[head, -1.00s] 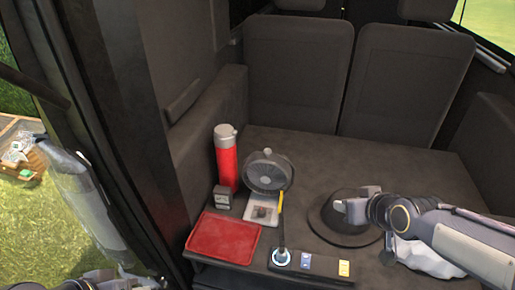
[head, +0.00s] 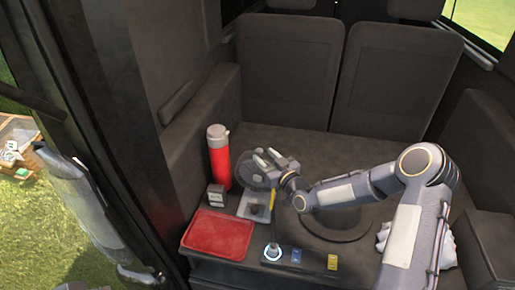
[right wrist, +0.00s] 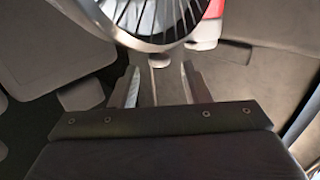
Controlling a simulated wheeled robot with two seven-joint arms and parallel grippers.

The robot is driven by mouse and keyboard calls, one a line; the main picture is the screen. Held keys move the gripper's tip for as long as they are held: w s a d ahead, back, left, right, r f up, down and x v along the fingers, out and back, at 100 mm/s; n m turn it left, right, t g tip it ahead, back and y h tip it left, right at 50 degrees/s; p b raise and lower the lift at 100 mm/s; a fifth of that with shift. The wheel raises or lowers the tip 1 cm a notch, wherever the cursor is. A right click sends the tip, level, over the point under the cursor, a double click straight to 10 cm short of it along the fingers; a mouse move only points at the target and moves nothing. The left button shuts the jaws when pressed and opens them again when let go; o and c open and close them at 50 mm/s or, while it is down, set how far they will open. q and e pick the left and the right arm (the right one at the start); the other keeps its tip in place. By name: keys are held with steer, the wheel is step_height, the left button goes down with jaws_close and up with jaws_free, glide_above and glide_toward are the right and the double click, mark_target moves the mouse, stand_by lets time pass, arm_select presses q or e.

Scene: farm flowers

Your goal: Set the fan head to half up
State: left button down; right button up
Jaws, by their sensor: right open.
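The fan (head: 250,170) stands on the dark surface beside the red flask, its round grey head partly hidden behind my right gripper. In the right wrist view the wire cage of the fan head (right wrist: 150,14) fills the top of the picture. My right gripper (head: 279,164) is at the right side of the fan head. In the right wrist view its two fingers (right wrist: 160,84) are apart with nothing between them, just below the cage rim. I cannot tell whether a finger touches the rim. The exact tilt of the head is hard to read. My left gripper does not show.
A red flask (head: 219,160) stands behind the fan at left. A small dark box (head: 216,197), a red tray (head: 217,236) and a pale tray with a yellow pen (head: 272,202) lie in front. A dark round disc (head: 345,226) and a white cloth (head: 446,250) are at right.

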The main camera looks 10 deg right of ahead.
mark_target(261, 152)
steer(key=shift+p+x, duration=0.45)
steer(key=shift+x, duration=1.8)
steer(key=shift+c, duration=0.3)
jaws_close()
